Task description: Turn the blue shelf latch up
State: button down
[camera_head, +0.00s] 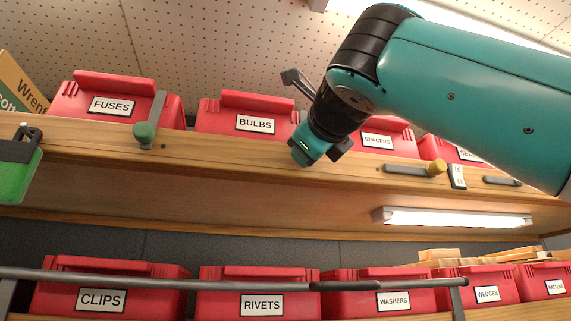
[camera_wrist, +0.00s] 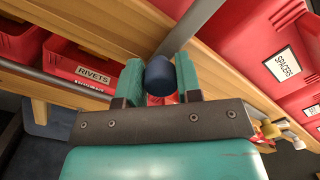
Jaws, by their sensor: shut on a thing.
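The blue shelf latch shows in the wrist view as a dark blue knob (camera_wrist: 160,77) with a grey bar (camera_wrist: 190,28) running from it toward the top right, across the line of the wooden shelf edge. My gripper (camera_wrist: 159,80) has its two teal fingers on either side of the knob and is shut on it. The exact angle of the bar is hard to tell.
A green latch (camera_head: 145,131) stands with its bar up, at the FUSES bin. A yellow latch (camera_head: 437,168) lies with its bar nearly level on the right. A grey rail (camera_head: 200,284) crosses before the lower bins. A green tag (camera_head: 18,175) hangs at the left.

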jog(key=shift+f, duration=0.25)
jog(key=c, duration=0.8)
grip_release()
jog(key=shift+r, duration=0.1)
jog(key=shift+s, duration=0.15)
jog(key=b+v, duration=0.2)
jog(key=v, duration=1.5)
jog(key=shift+s, duration=0.1)
